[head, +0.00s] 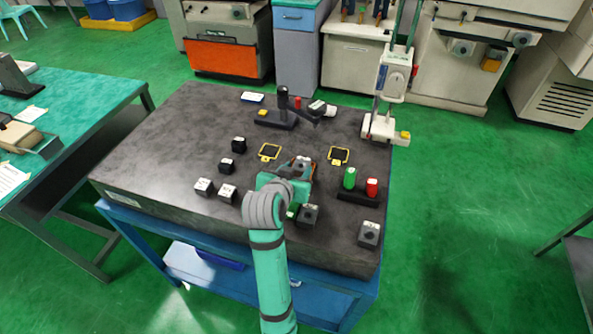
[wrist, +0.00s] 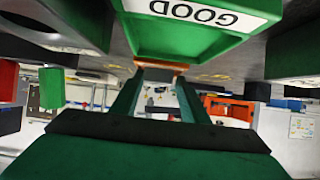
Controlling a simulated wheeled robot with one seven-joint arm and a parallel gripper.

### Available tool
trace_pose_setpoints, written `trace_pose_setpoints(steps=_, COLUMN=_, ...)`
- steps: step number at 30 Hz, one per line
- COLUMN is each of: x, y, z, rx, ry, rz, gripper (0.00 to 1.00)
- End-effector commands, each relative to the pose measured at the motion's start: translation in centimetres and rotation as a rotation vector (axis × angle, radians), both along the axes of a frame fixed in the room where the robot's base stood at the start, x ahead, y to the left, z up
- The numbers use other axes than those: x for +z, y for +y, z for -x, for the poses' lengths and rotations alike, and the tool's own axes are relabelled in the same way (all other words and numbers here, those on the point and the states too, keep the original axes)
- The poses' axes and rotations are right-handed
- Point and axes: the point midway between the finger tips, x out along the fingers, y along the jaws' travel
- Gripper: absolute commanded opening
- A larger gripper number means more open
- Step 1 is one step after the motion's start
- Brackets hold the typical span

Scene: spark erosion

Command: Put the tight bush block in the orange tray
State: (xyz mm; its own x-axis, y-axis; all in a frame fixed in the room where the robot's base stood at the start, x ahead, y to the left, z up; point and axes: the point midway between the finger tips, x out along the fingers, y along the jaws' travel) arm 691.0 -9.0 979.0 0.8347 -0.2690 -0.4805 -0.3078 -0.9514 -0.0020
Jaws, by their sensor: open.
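Several dark blocks with pale labelled tops stand on the dark table: two at the left (head: 204,187) (head: 228,193), one beside my arm (head: 308,216) and one at the front right corner (head: 369,234). Their labels are too small to read, so I cannot tell which is the tight bush block. My gripper (head: 303,166) is low over the table's middle, partly hidden by my arm. In the wrist view my gripper (wrist: 160,75) is open, with no block visible between its fingers. A small orange patch shows beside it in the head view; I cannot tell whether it is the orange tray.
A green surface labelled GOOD (wrist: 145,38) is close in the wrist view. Green (head: 349,178) and red (head: 372,187) cylinders stand at the right. Two yellow-edged pads (head: 270,152) (head: 339,155), a black stand (head: 285,112) and a height gauge (head: 390,90) are farther back.

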Motion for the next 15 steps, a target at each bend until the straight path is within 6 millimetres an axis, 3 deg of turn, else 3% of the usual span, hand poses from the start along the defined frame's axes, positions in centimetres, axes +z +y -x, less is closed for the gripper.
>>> trace_pose_setpoints(steps=15, x=4.8, y=2.4, z=8.0, rx=-0.005, ry=0.001, rz=0.0, gripper=0.53)
